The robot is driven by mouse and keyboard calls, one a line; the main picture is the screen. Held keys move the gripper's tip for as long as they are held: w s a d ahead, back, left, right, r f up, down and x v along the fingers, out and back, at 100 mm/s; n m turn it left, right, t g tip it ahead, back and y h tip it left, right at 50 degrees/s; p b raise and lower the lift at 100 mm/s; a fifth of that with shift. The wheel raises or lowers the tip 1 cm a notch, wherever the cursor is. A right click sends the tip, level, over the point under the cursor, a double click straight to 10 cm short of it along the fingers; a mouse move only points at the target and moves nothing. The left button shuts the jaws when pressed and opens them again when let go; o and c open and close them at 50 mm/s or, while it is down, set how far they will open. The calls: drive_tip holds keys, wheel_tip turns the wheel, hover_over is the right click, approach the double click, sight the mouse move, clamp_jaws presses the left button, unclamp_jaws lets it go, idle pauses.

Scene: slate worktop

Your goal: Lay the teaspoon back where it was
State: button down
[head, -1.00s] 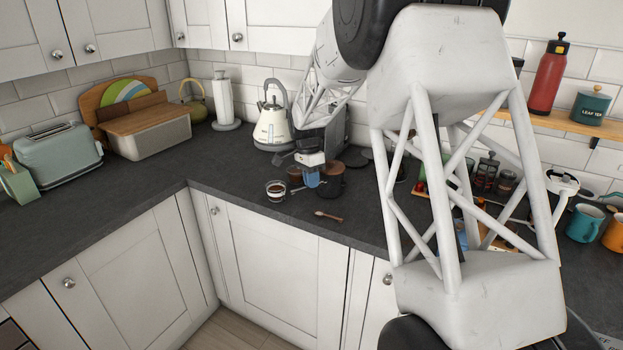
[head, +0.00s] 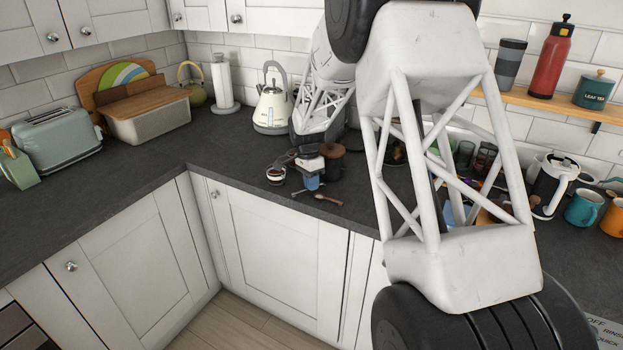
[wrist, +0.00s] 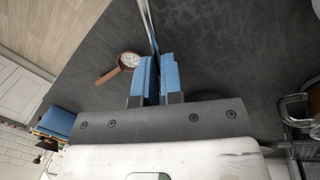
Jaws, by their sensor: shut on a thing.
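My gripper (head: 312,184) is low over the worktop, between the small glass and the wooden-handled scoop. In the wrist view its blue fingers (wrist: 156,78) are shut on the teaspoon (wrist: 148,28), a thin metal strip running from between the pads to the top edge. The teaspoon's far end is out of that view. In the head view the teaspoon (head: 300,192) shows as a small grey sliver left of the fingertips. I cannot tell whether it touches the worktop.
The wooden-handled scoop (head: 328,199) lies close to the gripper and also shows in the wrist view (wrist: 124,64). A small glass with dark contents (head: 275,176) stands to the left. A brown-lidded jar (head: 331,163) is right behind. The worktop (head: 235,160) further left is clear.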

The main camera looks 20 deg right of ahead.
drive_tip(key=shift+f, duration=0.25)
drive_tip(key=c, duration=1.2)
unclamp_jaws()
drive_tip(key=shift+r, duration=0.1)
drive_tip(key=shift+w+a+r, duration=0.1)
drive_tip(key=shift+w+r, duration=0.15)
drive_tip(key=shift+r, duration=1)
drive_tip(key=shift+w+a+r, duration=0.1)
drive_tip(key=shift+w+r, duration=0.15)
drive_tip(key=shift+r, duration=1)
drive_tip(key=shift+w+r, duration=0.25)
drive_tip(key=shift+r, duration=1)
